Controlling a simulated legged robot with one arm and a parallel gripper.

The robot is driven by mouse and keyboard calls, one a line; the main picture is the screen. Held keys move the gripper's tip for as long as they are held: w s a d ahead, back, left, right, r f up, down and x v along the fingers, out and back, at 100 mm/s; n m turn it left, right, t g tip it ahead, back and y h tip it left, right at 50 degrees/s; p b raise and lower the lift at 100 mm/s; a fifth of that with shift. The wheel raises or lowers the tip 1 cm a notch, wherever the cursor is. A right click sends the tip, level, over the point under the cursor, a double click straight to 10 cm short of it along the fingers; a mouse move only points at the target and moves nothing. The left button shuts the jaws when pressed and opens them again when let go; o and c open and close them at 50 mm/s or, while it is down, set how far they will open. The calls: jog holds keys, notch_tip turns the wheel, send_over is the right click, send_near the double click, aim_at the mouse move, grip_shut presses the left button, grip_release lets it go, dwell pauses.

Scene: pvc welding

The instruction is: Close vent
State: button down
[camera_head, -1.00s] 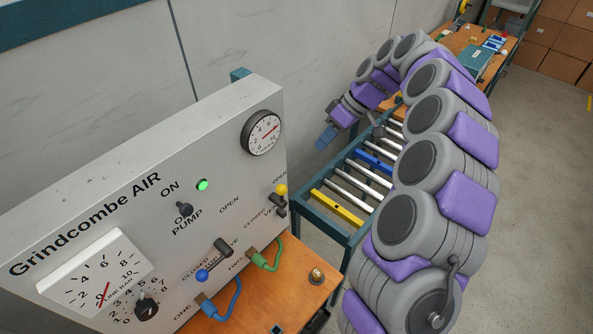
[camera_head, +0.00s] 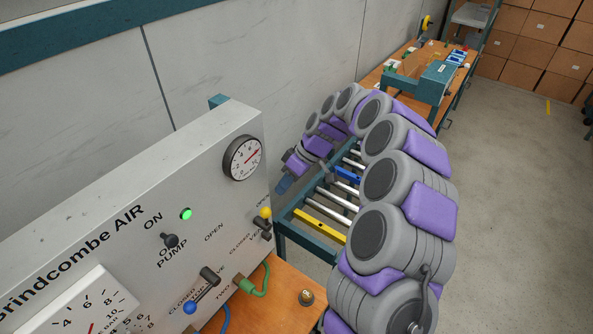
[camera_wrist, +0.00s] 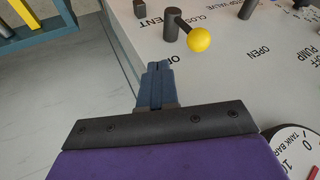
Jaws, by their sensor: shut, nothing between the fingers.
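The vent lever has a dark hub and a yellow ball knob (camera_head: 265,213) at the right edge of the grey "Grindcombe AIR" panel (camera_head: 205,145). The knob points up, by the word OPEN. In the wrist view the yellow knob (camera_wrist: 199,39) sticks out from its dark pivot, near the letters "ENT". My gripper (camera_head: 282,187) is beyond the panel's right edge, a little above the knob in the picture. In the wrist view my gripper (camera_wrist: 158,66) has its blue fingers together and empty. The fingertips are short of the lever and apart from it.
A blue-knobbed valve lever (camera_head: 199,291), a pump switch (camera_head: 170,241) and a lit green lamp (camera_head: 186,213) are on the panel. A round gauge (camera_head: 243,158) sits near its top corner. A roller conveyor (camera_head: 322,208) stands behind my arm. Open floor lies at right.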

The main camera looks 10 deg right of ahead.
jog(key=shift+s+a+f, duration=0.4)
jog(key=shift+s+a, duration=0.05)
jog(key=shift+s, duration=0.3)
jog(key=shift+s+a+f, duration=0.35)
jog(key=shift+s+a, duration=0.05)
jog(key=shift+s, duration=0.3)
